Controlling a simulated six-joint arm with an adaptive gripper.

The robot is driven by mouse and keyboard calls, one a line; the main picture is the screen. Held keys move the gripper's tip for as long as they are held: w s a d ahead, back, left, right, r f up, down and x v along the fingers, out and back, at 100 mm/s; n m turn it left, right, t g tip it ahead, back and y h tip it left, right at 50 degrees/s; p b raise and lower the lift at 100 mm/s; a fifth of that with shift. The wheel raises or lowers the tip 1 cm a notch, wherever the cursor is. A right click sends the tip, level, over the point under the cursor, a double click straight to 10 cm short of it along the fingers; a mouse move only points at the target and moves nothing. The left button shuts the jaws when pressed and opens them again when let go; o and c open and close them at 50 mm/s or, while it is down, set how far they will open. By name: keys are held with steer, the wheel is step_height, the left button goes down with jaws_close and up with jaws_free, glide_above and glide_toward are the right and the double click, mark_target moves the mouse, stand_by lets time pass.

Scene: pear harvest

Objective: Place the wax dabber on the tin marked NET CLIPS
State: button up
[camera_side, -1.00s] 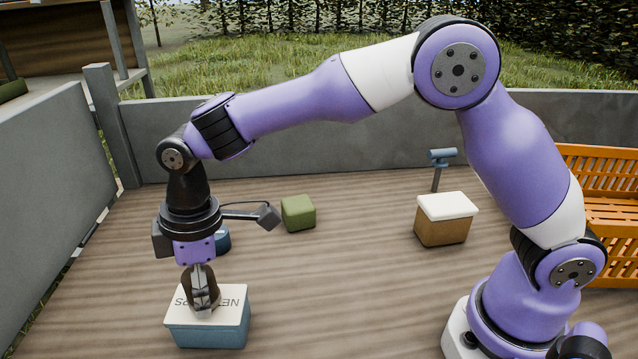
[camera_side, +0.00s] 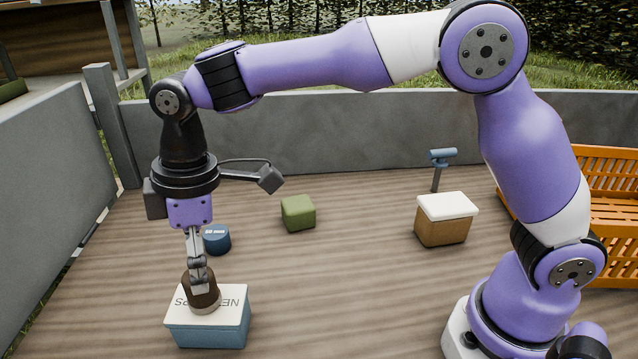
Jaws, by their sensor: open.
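The tin marked NET CLIPS (camera_side: 208,333) is a blue box with a pale lid, standing at the front left of the deck. Its lettering appears upside down and is partly covered. The wax dabber (camera_side: 202,291), a brown piece with a paler base, stands upright on the lid. My gripper (camera_side: 198,276) is open, directly above the dabber, with its fingertips at or just over the dabber's top. I cannot tell whether they still touch it.
A small blue round tin (camera_side: 217,241) stands behind my gripper. A green block (camera_side: 298,213) and a brown box with a white lid (camera_side: 443,222) stand farther back. A blue T-shaped tool (camera_side: 440,165) is behind that box. An orange crate (camera_side: 605,210) is at right.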

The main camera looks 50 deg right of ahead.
steer(key=r, duration=0.6)
steer(key=shift+s+d, duration=0.2)
steer(key=shift+d, duration=0.1)
steer(key=s+d+r+m+t, duration=0.1)
steer(key=s+d+r+m, duration=0.15)
steer(key=d, duration=0.35)
steer(key=s+d+r+m+t, duration=0.1)
steer(key=s+d+m, duration=0.25)
steer(key=d, duration=0.25)
steer(key=s+d+f+m+t+h, duration=0.1)
steer(key=s+d+f+m+t, duration=0.1)
steer(key=s+d+f+m, duration=0.3)
steer(key=s+d+m, duration=0.1)
steer(key=s+d, duration=0.1)
steer(key=d, duration=0.1)
steer(key=shift+s+d+t, duration=0.15)
steer(key=shift+d+t, duration=0.15)
steer(key=shift+t, duration=0.1)
